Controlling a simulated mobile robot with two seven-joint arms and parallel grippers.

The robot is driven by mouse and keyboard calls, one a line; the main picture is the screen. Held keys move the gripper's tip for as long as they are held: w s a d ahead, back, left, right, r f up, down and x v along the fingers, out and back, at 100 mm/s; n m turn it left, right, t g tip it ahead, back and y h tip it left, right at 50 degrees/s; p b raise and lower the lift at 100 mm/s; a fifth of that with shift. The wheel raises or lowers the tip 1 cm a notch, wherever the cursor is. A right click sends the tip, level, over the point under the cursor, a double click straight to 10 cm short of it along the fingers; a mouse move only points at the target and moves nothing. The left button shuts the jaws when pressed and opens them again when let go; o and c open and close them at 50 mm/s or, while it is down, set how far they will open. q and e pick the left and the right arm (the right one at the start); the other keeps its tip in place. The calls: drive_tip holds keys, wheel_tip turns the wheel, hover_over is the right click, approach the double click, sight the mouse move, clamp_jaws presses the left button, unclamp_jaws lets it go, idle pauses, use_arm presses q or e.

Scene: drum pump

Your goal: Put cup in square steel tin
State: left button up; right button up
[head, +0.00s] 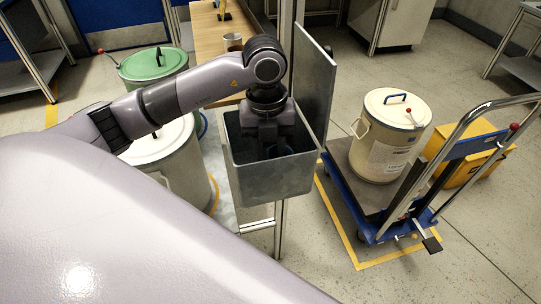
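The square steel tin (272,182) is a grey open-topped box on a post, with its lid (314,85) standing upright on the right side. My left gripper (272,146) points down into the tin's mouth. Its fingertips are mostly hidden by the tin and the dark inside, so I cannot see whether it is open or shut. Something dark blue shows by the fingers inside the tin; I cannot tell whether it is a cup. A small metal cup (233,43) with a brownish inside stands on the wooden table, behind my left arm. My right gripper is not in view.
A cream drum (383,140) with a blue handle stands on a blue trolley (352,194) at right. A green-lidded drum (152,66) and another cream drum (170,158) stand at left. The wooden table (208,35) is behind. A yellow case (468,160) lies beyond the trolley.

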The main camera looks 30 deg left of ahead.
use_arm(q)
wheel_tip(320, 180, up, 9)
drive_tip(key=shift+s+a, duration=0.15)
idle(0.4)
